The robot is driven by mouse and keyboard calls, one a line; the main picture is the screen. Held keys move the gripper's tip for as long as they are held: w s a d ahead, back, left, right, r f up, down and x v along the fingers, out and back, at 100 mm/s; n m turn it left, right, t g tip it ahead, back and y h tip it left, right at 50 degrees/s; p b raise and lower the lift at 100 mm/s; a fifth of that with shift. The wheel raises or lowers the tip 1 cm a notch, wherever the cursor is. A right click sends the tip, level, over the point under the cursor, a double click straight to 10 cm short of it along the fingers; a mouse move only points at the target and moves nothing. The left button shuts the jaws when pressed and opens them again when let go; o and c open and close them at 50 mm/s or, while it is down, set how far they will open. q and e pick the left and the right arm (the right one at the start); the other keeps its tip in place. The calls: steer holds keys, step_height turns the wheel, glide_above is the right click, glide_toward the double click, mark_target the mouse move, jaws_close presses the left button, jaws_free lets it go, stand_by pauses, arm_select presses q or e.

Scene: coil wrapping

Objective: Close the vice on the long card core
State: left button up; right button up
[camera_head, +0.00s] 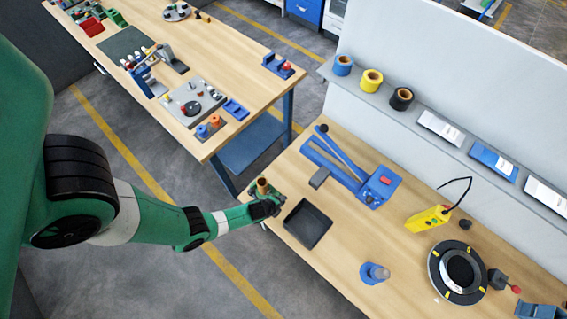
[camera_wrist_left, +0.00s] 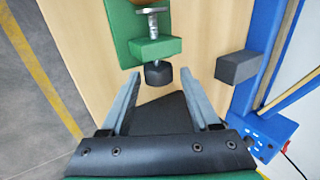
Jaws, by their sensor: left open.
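The green vice (camera_head: 255,187) stands at the left corner of the near bench, with the brown card core (camera_head: 263,186) upright in it. In the left wrist view the vice (camera_wrist_left: 153,47) shows a green block, a metal screw with a round pad, and a black knob (camera_wrist_left: 158,75). Only an edge of the core (camera_wrist_left: 150,3) shows at the top, close to the pad; I cannot tell whether they touch. My left gripper (camera_head: 268,207) is open at the vice. In the wrist view its fingertips (camera_wrist_left: 163,70) lie on either side of the knob, without visible contact. My right gripper is out of view.
A black tray (camera_head: 307,224) lies just right of my left gripper. A blue tool (camera_head: 350,180) with a grey block (camera_head: 320,178) is behind it. A blue stand (camera_head: 374,273), yellow device (camera_head: 428,218) and black round turntable (camera_head: 458,272) stand farther right.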

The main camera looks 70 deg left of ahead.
arm_select(q)
steer(key=shift+s+d+f+t+b, duration=0.15)
steer(key=shift+s+f+t+b, duration=0.15)
steer(key=shift+f+b, duration=0.3)
steer(key=shift+w+r+y, duration=0.1)
steer(key=shift+r+y, duration=0.2)
steer(key=shift+y, duration=0.1)
steer(key=shift+w+r, duration=0.1)
steer(key=shift+r, duration=0.1)
steer(key=shift+f, duration=0.15)
steer(key=c, duration=0.8)
steer(key=p, duration=0.2)
steer(key=r+g+p, duration=0.1)
steer(key=p, duration=0.1)
steer(key=shift+w+a+r+h, duration=0.1)
steer(key=shift+a+r+h, duration=0.05)
steer(key=shift+a+h, duration=0.2)
steer(key=shift+w+g+h, duration=0.15)
steer(key=shift+g+h, duration=0.1)
steer(key=shift+g, duration=0.05)
steer(key=shift+f+g+h, duration=0.3)
steer(key=shift+f+g, duration=0.05)
steer(key=shift+g, duration=0.05)
steer(key=shift+f, duration=0.1)
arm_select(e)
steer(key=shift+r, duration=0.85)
